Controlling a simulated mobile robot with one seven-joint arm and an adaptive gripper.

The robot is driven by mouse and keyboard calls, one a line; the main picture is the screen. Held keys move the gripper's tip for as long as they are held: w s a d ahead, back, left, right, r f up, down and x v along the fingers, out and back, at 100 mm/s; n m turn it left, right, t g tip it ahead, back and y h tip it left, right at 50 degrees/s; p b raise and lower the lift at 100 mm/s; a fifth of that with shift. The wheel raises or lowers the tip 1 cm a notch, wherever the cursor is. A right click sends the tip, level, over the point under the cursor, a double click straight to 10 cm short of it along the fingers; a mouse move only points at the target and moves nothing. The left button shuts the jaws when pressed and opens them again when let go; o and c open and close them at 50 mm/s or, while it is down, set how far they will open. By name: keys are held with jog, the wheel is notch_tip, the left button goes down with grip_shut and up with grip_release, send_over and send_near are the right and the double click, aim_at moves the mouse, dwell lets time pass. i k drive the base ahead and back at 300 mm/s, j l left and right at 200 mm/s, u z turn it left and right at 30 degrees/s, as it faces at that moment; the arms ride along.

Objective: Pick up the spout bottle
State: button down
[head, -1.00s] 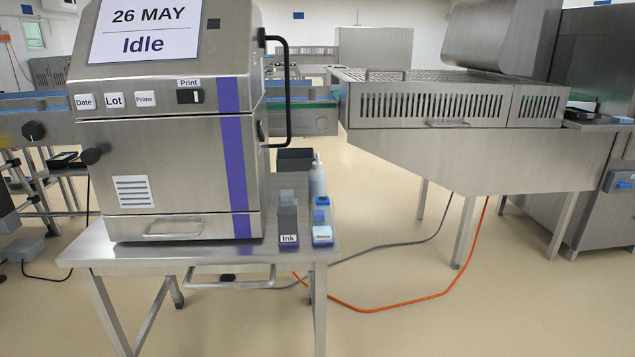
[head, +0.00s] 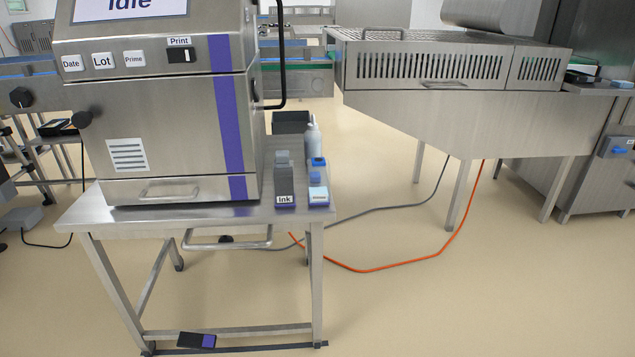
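The spout bottle (head: 312,138) is a pale grey bottle with a narrow tip. It stands upright on the steel table (head: 130,212), toward the back right, beside the printer cabinet. My gripper is not in view.
The printer cabinet (head: 170,120) fills the table's left and middle, with a black handle at its right side. A dark bin (head: 290,122) is behind the bottles. A steel machine (head: 430,115) stands to the right. An orange cable (head: 390,268) crosses the open floor.

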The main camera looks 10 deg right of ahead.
aim_at(312, 137)
jog(key=i+l, duration=0.2)
jog(key=l, duration=0.25)
jog(key=i+l+u, duration=0.15)
jog(key=l, duration=0.25)
jog(key=i+l, duration=0.25)
jog(key=l, duration=0.2)
jog(key=i+l+u, duration=0.15)
jog(key=l, duration=0.35)
jog(key=i+l, duration=0.2)
jog(key=l, duration=0.25)
jog(key=i+l+u, duration=0.15)
jog(key=l, duration=0.35)
jog(key=i+l, duration=0.2)
jog(key=l, duration=0.25)
jog(key=i+l+u, duration=0.15)
jog(key=l, duration=0.35)
jog(key=i+j, duration=0.1)
jog(key=j, duration=0.2)
jog(key=i+j, duration=0.15)
jog(key=j, duration=0.2)
